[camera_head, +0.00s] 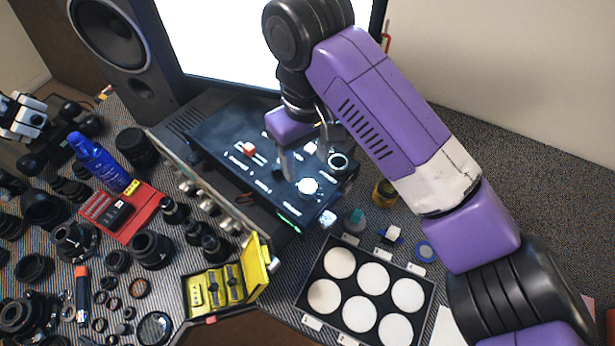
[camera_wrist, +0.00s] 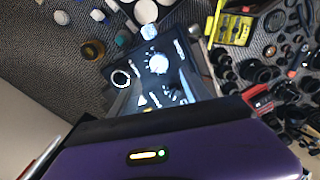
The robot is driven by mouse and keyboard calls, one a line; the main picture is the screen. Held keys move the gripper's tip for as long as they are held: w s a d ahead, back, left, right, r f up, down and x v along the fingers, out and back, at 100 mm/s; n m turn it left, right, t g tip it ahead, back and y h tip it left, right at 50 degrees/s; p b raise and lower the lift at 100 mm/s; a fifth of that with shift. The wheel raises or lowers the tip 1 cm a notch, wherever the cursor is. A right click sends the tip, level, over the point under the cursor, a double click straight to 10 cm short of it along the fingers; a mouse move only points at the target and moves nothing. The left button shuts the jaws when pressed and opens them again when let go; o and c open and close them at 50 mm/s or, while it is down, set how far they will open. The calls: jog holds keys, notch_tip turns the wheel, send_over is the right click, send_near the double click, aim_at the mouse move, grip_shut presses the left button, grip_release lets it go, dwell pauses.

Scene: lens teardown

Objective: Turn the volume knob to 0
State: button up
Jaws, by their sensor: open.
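The dark control panel (camera_head: 232,150) sits on a silver-fronted unit below the bright screen. A round white knob (camera_head: 308,186) is near the panel's front right corner; it also shows in the wrist view (camera_wrist: 157,63), with white marks around it. The lettering is too small to read, so I cannot tell its setting or confirm that it is the volume knob. My gripper (camera_head: 306,169) is open above the panel, its fingers pointing down just behind the white knob, apparently apart from it. A ringed round control (camera_head: 338,161) is to its right. My gripper hides part of the panel.
A red-and-white switch (camera_head: 249,150) is on the panel's left. In front are a yellow case (camera_head: 262,262) and a black tray (camera_head: 377,257) of white discs. Lens parts and a blue bottle (camera_head: 98,160) crowd the left. A speaker (camera_head: 125,50) stands behind.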

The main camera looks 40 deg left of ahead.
aim_at(307, 185)
jog(key=shift+d+f, duration=0.2)
jog(key=shift+f+p, duration=0.65)
jog(key=shift+f, duration=2.95)
grip_shut()
